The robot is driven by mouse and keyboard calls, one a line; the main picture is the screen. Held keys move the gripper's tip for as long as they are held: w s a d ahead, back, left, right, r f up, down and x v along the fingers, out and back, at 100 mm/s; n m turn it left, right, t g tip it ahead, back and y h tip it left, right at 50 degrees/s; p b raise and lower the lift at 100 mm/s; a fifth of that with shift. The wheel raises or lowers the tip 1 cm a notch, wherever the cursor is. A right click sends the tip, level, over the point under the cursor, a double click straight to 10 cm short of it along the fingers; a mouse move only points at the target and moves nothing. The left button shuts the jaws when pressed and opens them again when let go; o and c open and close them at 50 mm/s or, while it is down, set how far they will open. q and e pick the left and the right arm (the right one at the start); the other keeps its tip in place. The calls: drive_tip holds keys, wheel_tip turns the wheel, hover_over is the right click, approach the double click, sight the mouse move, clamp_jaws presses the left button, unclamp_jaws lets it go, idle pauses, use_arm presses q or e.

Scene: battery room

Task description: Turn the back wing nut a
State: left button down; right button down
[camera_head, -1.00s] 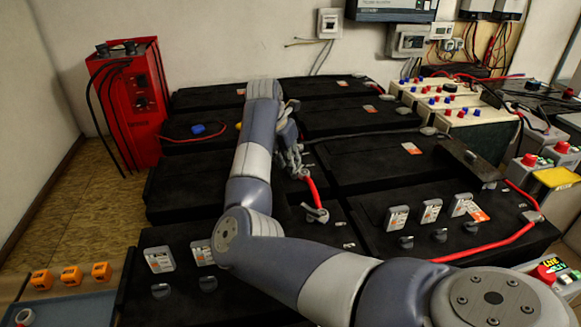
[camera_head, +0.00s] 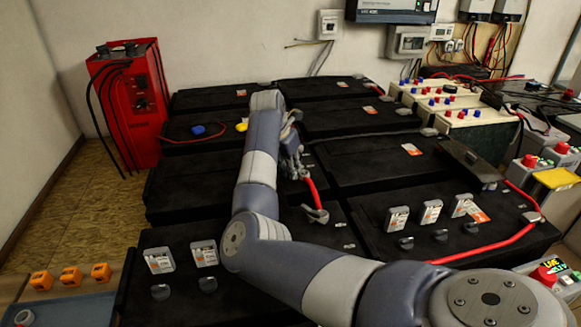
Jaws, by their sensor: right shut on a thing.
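My right arm reaches over the black batteries, and my right gripper (camera_head: 298,174) points down at the back end of a short red cable (camera_head: 314,192). Its fingers are shut at that cable end, on what appears to be the back wing nut. The nut itself is too small and too covered by the fingers to make out. The front end of the cable has a grey lug (camera_head: 317,215) on the nearer battery. My left gripper is not in view.
Black batteries (camera_head: 365,160) fill the middle. A red charger unit (camera_head: 146,115) stands at the left. A longer red cable (camera_head: 490,248) runs at the right. Small labelled tags (camera_head: 430,212) stand on the front batteries. Orange blocks (camera_head: 70,277) sit at the front left.

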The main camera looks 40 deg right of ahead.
drive_tip(key=m+g+b, duration=0.1)
drive_tip(key=m, duration=0.1)
drive_tip(key=w+m+b, duration=0.1)
drive_tip(key=m, duration=0.2)
drive_tip(key=shift+g, duration=0.4)
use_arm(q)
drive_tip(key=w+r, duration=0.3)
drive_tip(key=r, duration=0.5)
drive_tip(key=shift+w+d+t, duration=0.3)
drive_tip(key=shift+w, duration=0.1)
use_arm(e)
drive_tip(key=shift+w+d+m+g, duration=0.15)
drive_tip(key=shift+m+g, duration=0.15)
drive_tip(key=shift+m, duration=0.5)
drive_tip(key=shift+w+a+m+g, duration=0.1)
drive_tip(key=shift+m+g, duration=0.2)
drive_tip(key=shift+m, duration=0.5)
use_arm(q)
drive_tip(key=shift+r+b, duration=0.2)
drive_tip(key=shift+b, duration=0.1)
use_arm(e)
drive_tip(key=shift+m, duration=0.3)
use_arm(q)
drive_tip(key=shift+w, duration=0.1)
use_arm(e)
drive_tip(key=c, duration=2)
unclamp_jaws()
drive_tip(key=shift+o, duration=0.2)
